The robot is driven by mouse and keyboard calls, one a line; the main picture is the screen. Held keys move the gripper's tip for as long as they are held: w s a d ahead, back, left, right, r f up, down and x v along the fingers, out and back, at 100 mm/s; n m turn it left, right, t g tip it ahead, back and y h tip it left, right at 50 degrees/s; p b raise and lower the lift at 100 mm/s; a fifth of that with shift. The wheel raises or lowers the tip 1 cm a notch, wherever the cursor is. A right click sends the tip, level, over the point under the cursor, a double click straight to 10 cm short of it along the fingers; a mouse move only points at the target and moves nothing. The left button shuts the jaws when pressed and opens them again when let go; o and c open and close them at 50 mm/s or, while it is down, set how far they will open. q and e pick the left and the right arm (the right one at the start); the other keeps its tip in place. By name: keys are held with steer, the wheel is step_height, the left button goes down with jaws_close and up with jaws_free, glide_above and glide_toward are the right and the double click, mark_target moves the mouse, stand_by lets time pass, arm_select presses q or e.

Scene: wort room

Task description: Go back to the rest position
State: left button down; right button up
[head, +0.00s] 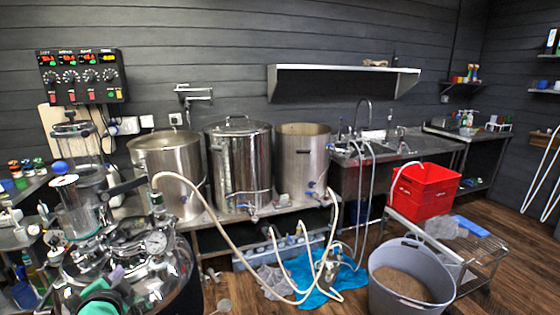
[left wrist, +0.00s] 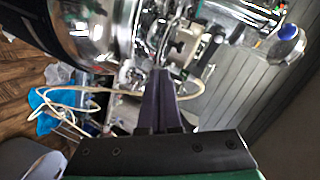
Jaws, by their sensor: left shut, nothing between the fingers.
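My left gripper (head: 117,272) shows at the lower left of the head view, its green body with a purplish finger in front of a shiny steel vessel (head: 150,262) with a dial gauge. In the left wrist view the dark purple fingers (left wrist: 160,76) are together, with nothing between them. The same steel fittings (left wrist: 175,45) appear beyond the fingertips; I cannot tell how far off they are. My right gripper does not show.
Three steel kettles, one being the lidded kettle (head: 238,165), stand on a bench. A beige hose (head: 235,250) loops down to a blue cloth (head: 312,278). Wooden floor is free at far right.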

arm_select(q)
steer(key=s+d+f+n+g+h, duration=0.3)
steer(key=s+d+f+g, duration=0.2)
steer(key=s+d+f, duration=0.35)
steer(key=s+d+f+n+g+h, duration=0.3)
steer(key=s+d+f+g+h, duration=0.15)
steer(key=s+f, duration=0.65)
steer(key=s+d+f+g, duration=0.1)
steer(key=s+f, duration=0.1)
steer(key=f, duration=0.9)
steer(key=s+f, duration=0.2)
steer(key=f, duration=0.9)
steer(key=s+a+f+g, duration=0.1)
steer(key=s+a+f, duration=0.1)
steer(key=s+f, duration=1.3)
steer(key=shift+s+a+y, duration=0.35)
steer(key=shift+s+y, duration=0.1)
steer(key=shift+s, duration=0.3)
